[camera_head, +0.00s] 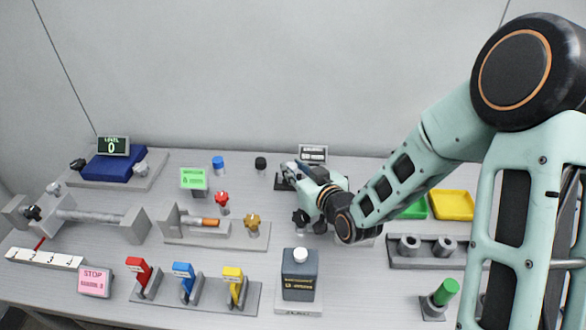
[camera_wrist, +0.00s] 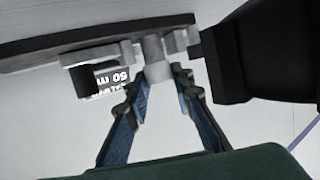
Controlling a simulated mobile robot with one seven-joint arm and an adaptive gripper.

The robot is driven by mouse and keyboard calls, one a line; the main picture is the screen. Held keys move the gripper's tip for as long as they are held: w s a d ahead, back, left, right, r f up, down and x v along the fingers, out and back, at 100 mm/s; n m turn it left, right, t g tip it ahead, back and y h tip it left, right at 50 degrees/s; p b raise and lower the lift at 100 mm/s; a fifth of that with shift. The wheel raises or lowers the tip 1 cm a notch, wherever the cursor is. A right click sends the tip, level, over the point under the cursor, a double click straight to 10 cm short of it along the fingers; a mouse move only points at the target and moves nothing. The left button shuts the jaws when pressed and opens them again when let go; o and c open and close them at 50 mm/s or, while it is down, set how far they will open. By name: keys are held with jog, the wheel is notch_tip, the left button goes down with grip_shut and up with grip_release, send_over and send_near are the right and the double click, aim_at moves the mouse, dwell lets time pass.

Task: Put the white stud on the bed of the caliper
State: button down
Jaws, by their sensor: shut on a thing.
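My gripper (camera_head: 293,172) reaches to the back middle of the bench. In the wrist view its two blue-grey fingers (camera_wrist: 160,72) close on a pale grey-white cylinder, which appears to be the white stud (camera_wrist: 157,74). In the wrist view, the stud is right by the caliper, a dark bar (camera_wrist: 60,40) with grey blocks (camera_wrist: 100,54). I cannot tell whether the stud touches the bed. In the head view the caliper (camera_head: 280,183) is a dark base largely hidden by my gripper, and the stud is hidden.
A dark label plate (camera_head: 313,154) stands behind my gripper. A black knob (camera_head: 260,163) and a blue one (camera_head: 218,164) are to the left. A dark bottle (camera_head: 300,273) stands in front. Yellow (camera_head: 453,205) and green (camera_head: 414,208) trays lie right, beyond my arm.

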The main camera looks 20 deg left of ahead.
jog(key=shift+d+r, duration=0.1)
jog(key=shift+r, duration=0.05)
jog(key=shift+f, duration=0.25)
jog(key=c, duration=1.7)
grip_release()
jog(key=shift+r, duration=0.1)
jog(key=shift+r, duration=0.1)
jog(key=shift+r, duration=0.15)
jog(key=v, duration=0.6)
jog(key=shift+s, duration=0.1)
jog(key=shift+s+r+p, duration=0.15)
jog(key=shift+r+p, duration=0.15)
jog(key=shift+p, duration=0.5)
jog(key=shift+d+p, duration=0.2)
jog(key=shift+p, duration=0.8)
